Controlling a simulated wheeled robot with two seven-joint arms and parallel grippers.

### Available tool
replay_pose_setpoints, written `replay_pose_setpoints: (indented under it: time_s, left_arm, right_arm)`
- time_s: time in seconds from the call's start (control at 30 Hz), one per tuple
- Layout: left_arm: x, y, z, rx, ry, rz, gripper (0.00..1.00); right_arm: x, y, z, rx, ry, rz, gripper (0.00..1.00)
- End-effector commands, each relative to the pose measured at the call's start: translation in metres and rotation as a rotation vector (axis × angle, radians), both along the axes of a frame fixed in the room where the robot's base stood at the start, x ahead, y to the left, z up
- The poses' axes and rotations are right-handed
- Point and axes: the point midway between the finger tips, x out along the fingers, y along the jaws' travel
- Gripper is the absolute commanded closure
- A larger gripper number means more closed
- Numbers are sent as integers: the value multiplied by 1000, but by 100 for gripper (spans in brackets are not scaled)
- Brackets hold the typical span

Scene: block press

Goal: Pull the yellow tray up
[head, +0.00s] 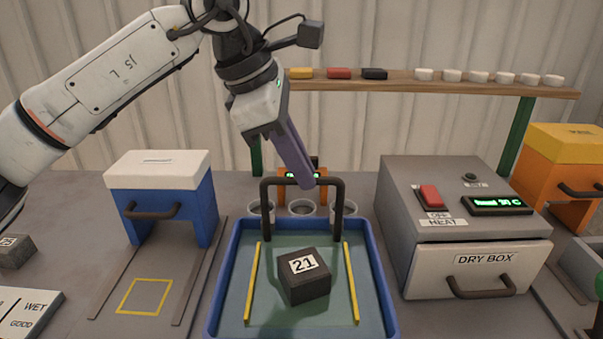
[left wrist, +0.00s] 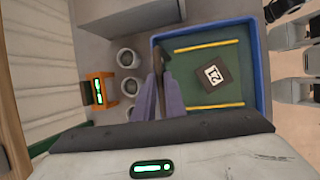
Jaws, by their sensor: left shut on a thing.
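A blue-rimmed tray (head: 388,290) with a green floor and two yellow strips stands at front centre; no all-yellow tray shows. A dark arched handle (head: 338,205) rises at its back edge. A dark block marked 21 (head: 305,276) lies between the strips. My left gripper (head: 307,183), with purple fingers, points down at the top bar of the handle and is shut on it. In the left wrist view the fingers (left wrist: 161,95) are close together at the tray's edge, the tray (left wrist: 258,70) beyond them. My right gripper is out of view.
A blue box with a white lid (head: 160,195) stands left, a grey dry box (head: 440,205) right. Several cups (head: 300,208) and an orange device (head: 318,192) sit behind the handle. A shelf (head: 420,85) with small blocks crosses the back.

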Motion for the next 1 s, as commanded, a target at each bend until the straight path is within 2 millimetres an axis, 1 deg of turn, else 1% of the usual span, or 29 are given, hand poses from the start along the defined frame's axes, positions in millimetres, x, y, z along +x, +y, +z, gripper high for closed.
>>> replay_pose_setpoints:
  time_s: [0.03,0.17,0.37,0.4,0.47,0.5,0.8,0.87,0.97,1.0]
  left_arm:
    - [1,0,15,-4,-6,2,100]
    - [1,0,14,-4,-6,2,100]
    - [1,0,12,-4,-4,2,100]
    - [1,0,12,-4,-3,2,83]
    - [1,0,12,-4,-3,2,73]
    - [1,0,11,-3,-2,1,70]
    - [0,1,13,-3,-2,1,70]
    - [0,2,17,-3,-3,2,70]
    - [-2,8,30,-3,-6,2,70]
    - [-4,11,37,-4,-6,2,70]
  right_arm:
    - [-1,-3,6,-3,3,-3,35]
    - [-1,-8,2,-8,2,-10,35]
    - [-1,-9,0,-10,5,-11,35]
    - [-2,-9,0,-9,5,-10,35]
    - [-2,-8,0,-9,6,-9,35]
    - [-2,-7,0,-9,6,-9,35]
    - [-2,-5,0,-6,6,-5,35]
    - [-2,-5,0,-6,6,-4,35]
    - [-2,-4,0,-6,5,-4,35]
    - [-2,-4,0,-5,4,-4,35]
